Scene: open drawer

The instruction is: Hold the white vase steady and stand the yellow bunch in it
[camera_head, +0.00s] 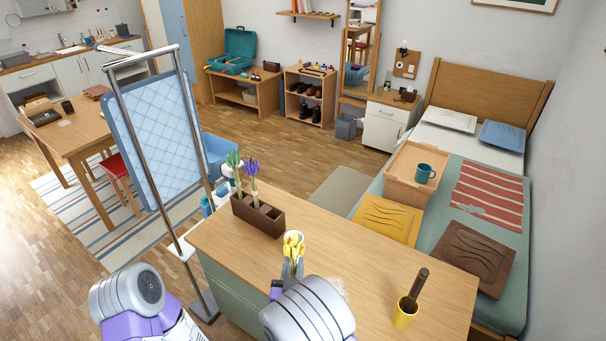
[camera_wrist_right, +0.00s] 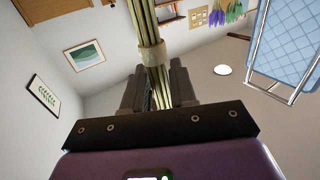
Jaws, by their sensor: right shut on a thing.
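The yellow bunch (camera_head: 295,249) stands roughly upright above the wooden counter in the head view. My right gripper (camera_head: 291,272) is shut on it. In the right wrist view the bunch shows as pale green stems with a beige band (camera_wrist_right: 152,56), rising from between the fingers (camera_wrist_right: 157,92); its flower heads are out of that frame. I cannot make out the white vase for certain; a pale patch (camera_head: 335,286) shows beside my right wrist, too unclear to name. My left arm shows at the lower left of the head view, but its gripper is out of frame.
A dark brown compartmented box (camera_head: 258,217) with a green bunch (camera_head: 234,162) and a purple bunch (camera_head: 252,172) stands at the counter's back left. A yellow cup (camera_head: 404,314) holding a dark brown object stands at the front right. The counter (camera_head: 370,262) between is mostly bare.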

